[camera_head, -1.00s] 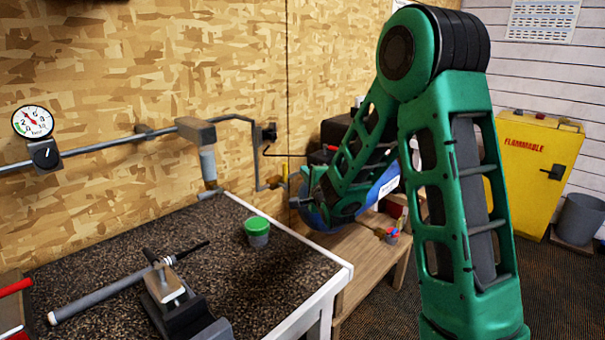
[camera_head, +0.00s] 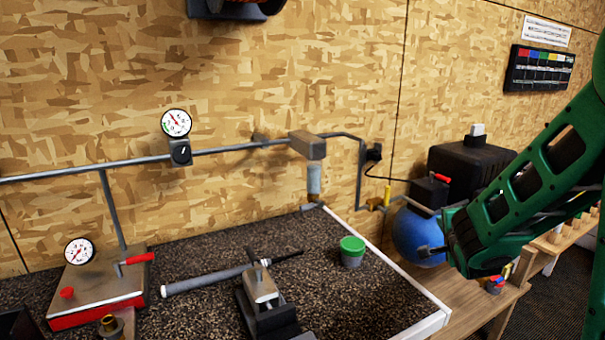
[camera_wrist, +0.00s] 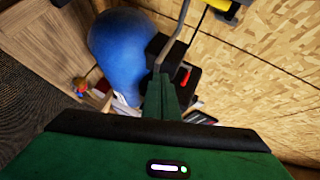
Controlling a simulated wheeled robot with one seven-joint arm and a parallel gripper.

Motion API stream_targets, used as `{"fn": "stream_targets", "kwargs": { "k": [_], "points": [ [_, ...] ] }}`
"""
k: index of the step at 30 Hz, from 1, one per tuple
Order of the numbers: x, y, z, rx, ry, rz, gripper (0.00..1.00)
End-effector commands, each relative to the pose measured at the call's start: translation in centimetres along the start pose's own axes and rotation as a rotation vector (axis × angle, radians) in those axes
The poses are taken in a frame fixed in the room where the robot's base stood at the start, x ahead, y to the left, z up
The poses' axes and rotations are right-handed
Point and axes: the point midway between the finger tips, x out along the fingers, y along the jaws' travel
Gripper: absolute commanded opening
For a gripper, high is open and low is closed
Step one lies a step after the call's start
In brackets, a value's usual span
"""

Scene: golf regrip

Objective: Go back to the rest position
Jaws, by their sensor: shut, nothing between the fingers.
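My gripper (camera_wrist: 163,92) shows in the wrist view. Its green fingers are together, with nothing between them. They point toward a blue rounded tank (camera_wrist: 122,48) and a black box-shaped unit with a red handle, and I cannot tell how far off these are. In the head view my green arm comes in from the right edge, and its lower end is in front of the right side of the blue tank (camera_head: 416,236). The fingertips cannot be made out clearly there.
On the dark-topped bench (camera_head: 385,288) are a clamp (camera_head: 264,298) with a grey shaft (camera_head: 205,281), a green-lidded cup (camera_head: 352,251) and a gauge box (camera_head: 98,288). A pipe (camera_head: 240,146) runs along the wall. A wooden bench (camera_head: 470,295) stands right of it.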

Motion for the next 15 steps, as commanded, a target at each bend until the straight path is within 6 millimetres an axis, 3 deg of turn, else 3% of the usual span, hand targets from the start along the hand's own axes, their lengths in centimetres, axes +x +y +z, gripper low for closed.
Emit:
{"fn": "stream_targets", "kwargs": {
  "k": [1, 6, 11, 15],
  "points": [
    [-0.8, 0.6, -1.8, -0.059, 0.028, 0.061, 0.00],
    [-4.3, 4.1, -6.2, -0.269, 0.052, 0.305, 0.00],
    [-9.1, 7.5, -9.0, -0.446, -0.014, 0.534, 0.00],
    [-14.3, 10.2, -10.4, -0.580, -0.139, 0.712, 0.00]
  ]
}}
